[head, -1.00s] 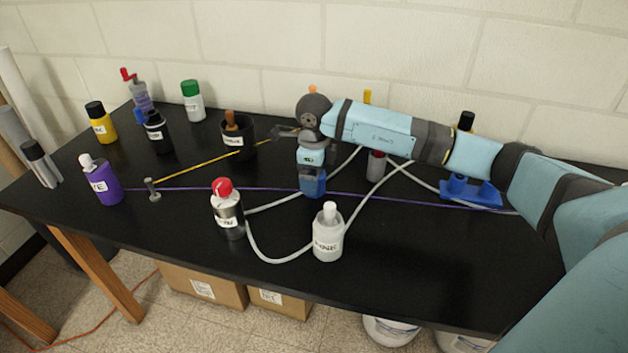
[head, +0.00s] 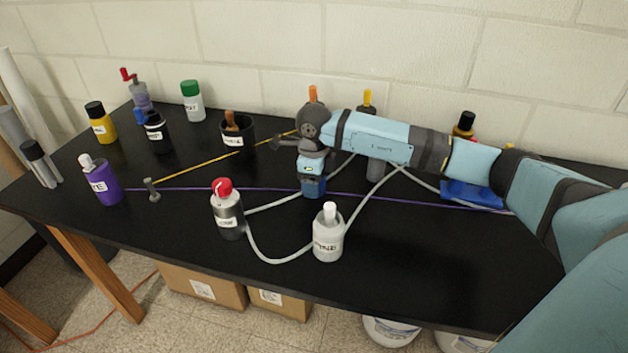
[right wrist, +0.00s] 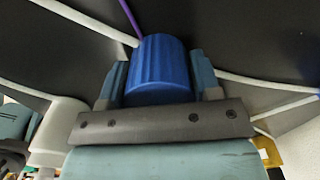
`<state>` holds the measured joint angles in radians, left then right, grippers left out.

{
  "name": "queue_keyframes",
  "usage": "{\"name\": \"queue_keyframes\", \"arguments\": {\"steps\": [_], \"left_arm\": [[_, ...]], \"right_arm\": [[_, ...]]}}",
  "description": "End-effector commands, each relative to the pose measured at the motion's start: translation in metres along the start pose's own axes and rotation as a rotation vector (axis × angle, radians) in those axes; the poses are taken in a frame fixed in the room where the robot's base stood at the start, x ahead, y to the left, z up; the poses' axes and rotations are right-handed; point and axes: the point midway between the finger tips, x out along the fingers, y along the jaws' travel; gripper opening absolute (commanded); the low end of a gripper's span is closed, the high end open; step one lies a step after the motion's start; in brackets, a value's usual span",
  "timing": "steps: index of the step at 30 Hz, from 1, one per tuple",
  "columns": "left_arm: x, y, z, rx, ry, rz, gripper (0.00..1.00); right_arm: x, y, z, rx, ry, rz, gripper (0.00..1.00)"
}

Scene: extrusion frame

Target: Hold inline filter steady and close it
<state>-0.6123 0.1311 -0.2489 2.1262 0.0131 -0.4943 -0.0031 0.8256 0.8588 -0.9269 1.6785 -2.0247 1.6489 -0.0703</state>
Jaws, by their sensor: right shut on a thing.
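My right gripper (head: 313,188) points down at the middle of the black table. It is shut on a blue ribbed round part (right wrist: 158,68), which I take to be part of the inline filter. In the right wrist view it sits between the two fingers, one on each side. White hose (right wrist: 70,18) runs towards it from the left, and another stretch (right wrist: 268,84) shows on the right. Its lower end and the hose joints are hidden by the fingers and the gripper body. My left gripper is not in view.
A red-capped bottle (head: 228,210) and a white bottle (head: 328,235) stand close in front, beside the looping white hose (head: 280,261). A purple cord (head: 260,190) crosses the table near the gripper. A blue holder (head: 470,195) is at the right. The table's front right is clear.

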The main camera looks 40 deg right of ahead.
Motion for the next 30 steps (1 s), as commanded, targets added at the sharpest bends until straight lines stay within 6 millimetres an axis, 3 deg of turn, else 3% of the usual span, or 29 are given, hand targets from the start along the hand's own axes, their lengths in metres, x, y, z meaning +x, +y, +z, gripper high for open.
{"name": "queue_keyframes", "arguments": {"steps": [5, 10, 21, 30], "left_arm": [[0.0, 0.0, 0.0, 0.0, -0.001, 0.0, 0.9], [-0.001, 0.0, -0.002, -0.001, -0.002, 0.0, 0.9], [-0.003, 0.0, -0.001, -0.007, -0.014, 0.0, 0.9], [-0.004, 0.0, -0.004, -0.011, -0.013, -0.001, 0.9]], "right_arm": [[-0.009, 0.0, 0.0, 0.0, -0.002, -0.001, 0.36], [-0.033, -0.001, 0.0, 0.001, -0.003, -0.002, 0.36], [-0.136, -0.001, 0.001, 0.0, -0.004, -0.003, 0.36], [-0.19, 0.0, 0.0, 0.0, -0.002, -0.001, 0.36]]}}
